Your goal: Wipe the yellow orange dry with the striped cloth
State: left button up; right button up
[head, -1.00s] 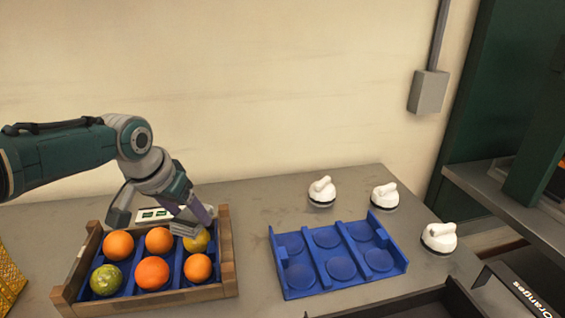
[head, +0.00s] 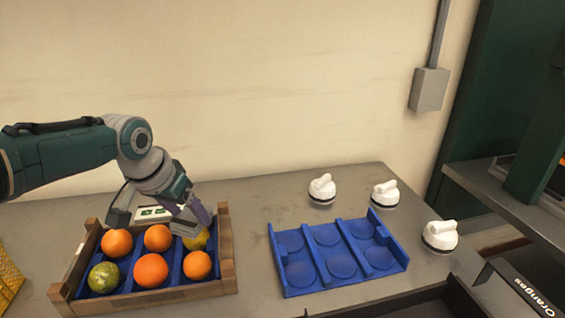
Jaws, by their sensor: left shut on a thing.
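The yellow orange (head: 197,240) sits in the back right cell of the wooden crate (head: 228,262), partly hidden by my left gripper (head: 187,228). My left gripper comes down from above at the orange's upper left. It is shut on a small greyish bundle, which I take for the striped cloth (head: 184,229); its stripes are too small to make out. The cloth appears to touch the orange's top. My right gripper is not in view.
Several other oranges share the crate, including a greenish one (head: 105,278) at front left. An empty blue tray (head: 334,262) lies to the right. Several white-handled knobs (head: 322,187) stand behind and beside it. A dark crate (head: 410,302) is at the front right.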

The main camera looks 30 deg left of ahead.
pick_arm(q)
jog(key=shift+f+b, duration=0.4)
jog(key=shift+f, duration=0.15)
dwell(1.0)
jog(key=shift+w+f+b, duration=0.15)
jog(key=shift+w+b, duration=0.2)
jog(key=shift+b, duration=0.25)
jog(key=shift+w+a+b, duration=0.15)
jog(key=shift+w+b, duration=0.15)
jog(key=shift+b, duration=0.05)
jog(key=shift+s+r+p, duration=0.35)
jog(key=shift+s+p, duration=0.05)
jog(key=shift+p, duration=0.4)
jog(key=shift+s+d+p, duration=0.15)
jog(key=shift+s+p, duration=0.35)
jog(key=shift+p, duration=0.1)
jog(key=shift+s+d+p, duration=0.15)
jog(key=shift+s+p, duration=0.35)
jog(key=shift+p, duration=0.1)
